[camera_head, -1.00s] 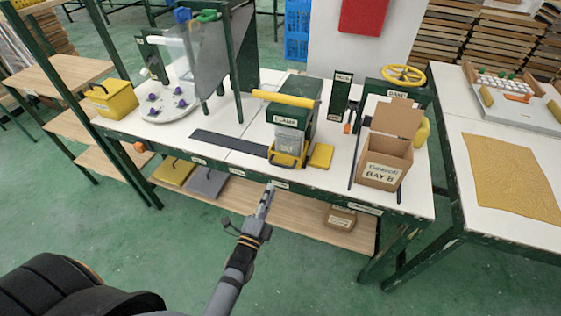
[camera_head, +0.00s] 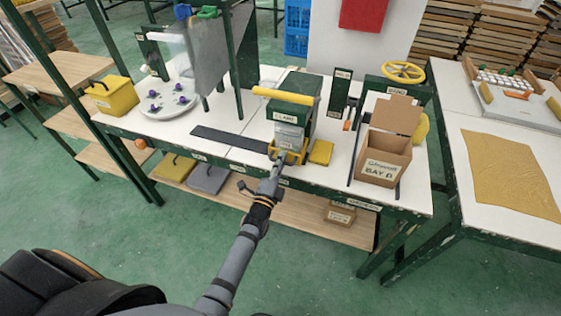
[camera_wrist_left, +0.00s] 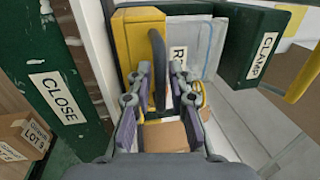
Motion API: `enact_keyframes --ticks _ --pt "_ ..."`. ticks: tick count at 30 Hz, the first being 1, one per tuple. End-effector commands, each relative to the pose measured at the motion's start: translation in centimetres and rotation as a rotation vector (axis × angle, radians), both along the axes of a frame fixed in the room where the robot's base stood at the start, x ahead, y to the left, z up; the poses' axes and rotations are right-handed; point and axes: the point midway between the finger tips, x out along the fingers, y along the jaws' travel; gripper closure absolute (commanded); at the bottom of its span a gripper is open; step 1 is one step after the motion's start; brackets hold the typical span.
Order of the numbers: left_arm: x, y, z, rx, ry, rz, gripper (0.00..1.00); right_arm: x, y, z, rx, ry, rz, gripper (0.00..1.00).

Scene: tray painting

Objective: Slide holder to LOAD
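The yellow holder (camera_head: 277,154) with a dark handle sits at the front of the green CLAMP press (camera_head: 292,110), at the right end of a dark track (camera_head: 228,140). In the left wrist view the holder (camera_wrist_left: 138,45) shows its black curved handle (camera_wrist_left: 158,55) upright in the picture. My left gripper (camera_head: 276,162) is at the holder's front. Its fingers (camera_wrist_left: 161,72) are apart, one on each side of the handle, with a visible gap. Contact with the handle cannot be told. No LOAD label is readable. My right gripper is not in view.
A CLOSE label (camera_wrist_left: 57,98) is on the green bench edge. A yellow block (camera_head: 321,152) lies right of the holder, and a cardboard BAY B box (camera_head: 385,158) stands farther right. A white turntable (camera_head: 166,101) and a yellow bin (camera_head: 112,96) are at left. The track is clear.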

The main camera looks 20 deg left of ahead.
Motion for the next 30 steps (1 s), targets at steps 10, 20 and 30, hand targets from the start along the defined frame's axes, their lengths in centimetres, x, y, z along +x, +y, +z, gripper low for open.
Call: enact_keyframes --ticks 10,20,30 --pt "0.0 0.0 0.0 0.0 0.0 0.0 1.0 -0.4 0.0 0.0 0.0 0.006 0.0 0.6" --pt "-0.1 0.1 -0.1 0.0 0.001 0.0 1.0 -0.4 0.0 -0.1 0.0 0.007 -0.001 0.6" --pt "0.0 4.2 -0.3 0.006 0.003 -0.001 1.0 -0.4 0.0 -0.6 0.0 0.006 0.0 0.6"
